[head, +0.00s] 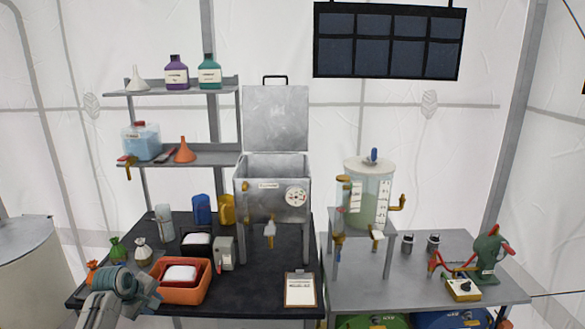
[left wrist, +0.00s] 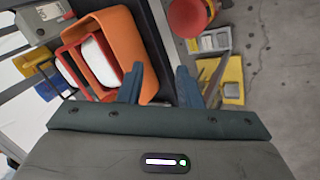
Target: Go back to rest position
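My left gripper (head: 125,287) is at the lower left of the head view, in front of the dark table's front left corner. In the left wrist view its two fingers (left wrist: 160,80) stand apart with nothing held between them. An orange tray (left wrist: 135,35) lies beyond and to the left of the fingers in that view. In the head view the orange tray (head: 180,298) sits on the table just right of the gripper, with a white block (head: 181,275) in it. My right gripper is in neither view.
The dark table (head: 255,280) holds a metal tank (head: 265,190), a clipboard (head: 300,289) and small bags (head: 143,252) near my left arm. A grey table (head: 440,285) stands to the right with a clear vessel (head: 370,195) on a stand. A large drum (head: 30,260) is at left.

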